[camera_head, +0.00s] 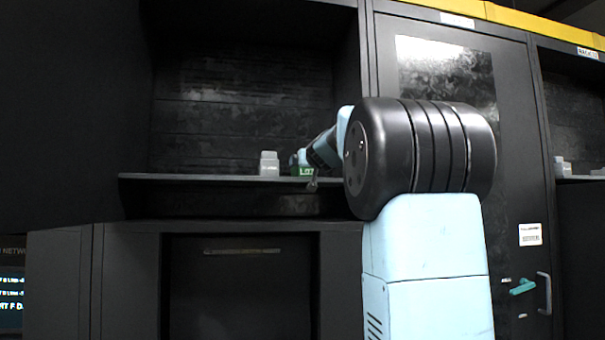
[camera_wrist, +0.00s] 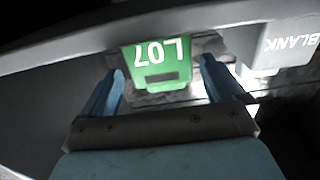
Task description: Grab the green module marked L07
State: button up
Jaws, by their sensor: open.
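The green module marked L07 (camera_head: 305,171) stands on the shelf in the head view, partly hidden by my arm. In the wrist view the green module (camera_wrist: 157,64) shows upside down with white lettering, between and beyond my two blue fingers. My gripper (camera_wrist: 162,78) is open, with one finger to each side of the module in the picture. I cannot tell whether the fingertips reach alongside it. In the head view my gripper (camera_head: 308,183) is small and in front of the shelf edge, by the module.
The shelf (camera_head: 200,177) has a front edge close to my gripper. A dark cabinet door (camera_head: 510,150) stands at the right.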

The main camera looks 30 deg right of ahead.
jog(key=shift+x, duration=2.7)
jog(key=shift+a, duration=0.15)
jog(key=shift+c, duration=0.4)
jog(key=c, duration=1.1)
jog(key=shift+r, duration=0.15)
